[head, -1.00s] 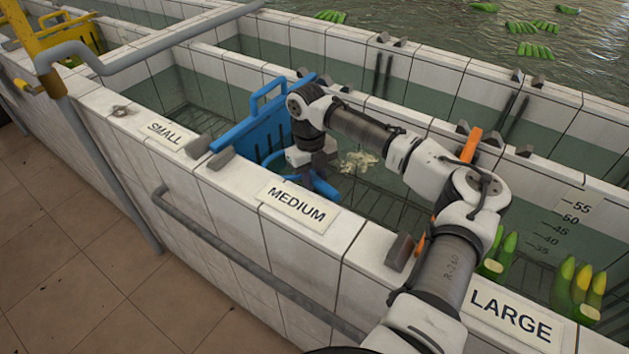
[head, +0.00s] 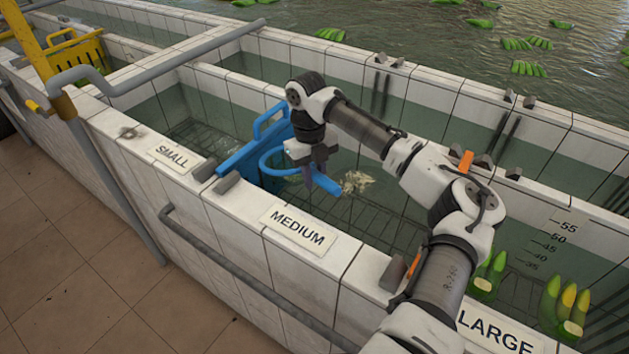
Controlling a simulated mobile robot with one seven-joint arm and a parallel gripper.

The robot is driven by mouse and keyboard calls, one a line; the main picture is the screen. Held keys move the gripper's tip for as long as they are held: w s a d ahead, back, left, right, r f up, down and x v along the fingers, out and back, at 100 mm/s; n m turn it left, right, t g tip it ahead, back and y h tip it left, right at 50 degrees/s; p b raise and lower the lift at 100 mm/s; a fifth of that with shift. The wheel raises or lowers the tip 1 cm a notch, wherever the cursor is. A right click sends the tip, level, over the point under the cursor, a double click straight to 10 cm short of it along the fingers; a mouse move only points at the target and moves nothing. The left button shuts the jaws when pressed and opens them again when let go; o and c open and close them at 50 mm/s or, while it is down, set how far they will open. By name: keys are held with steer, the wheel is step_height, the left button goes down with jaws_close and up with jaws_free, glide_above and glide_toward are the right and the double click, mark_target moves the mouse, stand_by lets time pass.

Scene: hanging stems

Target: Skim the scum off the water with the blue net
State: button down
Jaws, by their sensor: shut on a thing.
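My gripper (head: 312,174) is shut on the blue net (head: 268,172) by its short handle, over the MEDIUM basin. The net's round hoop points left of the gripper, in front of the blue divider gate, and the handle end sticks out to the right. The mesh is hard to make out. A pale, foamy patch of scum (head: 357,182) floats on the water (head: 385,203) just right of the handle. The net looks apart from the scum; its exact height above the water cannot be told.
The blue gate (head: 240,160) stands between the SMALL and MEDIUM basins. An orange gate top (head: 466,160) shows behind my arm, towards LARGE. Tiled walls (head: 345,245) edge the basins. Green bananas (head: 566,308) stand in the LARGE basin. A grey rail (head: 245,270) runs along the front.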

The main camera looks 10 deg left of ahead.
steer(key=shift+r, duration=5.65)
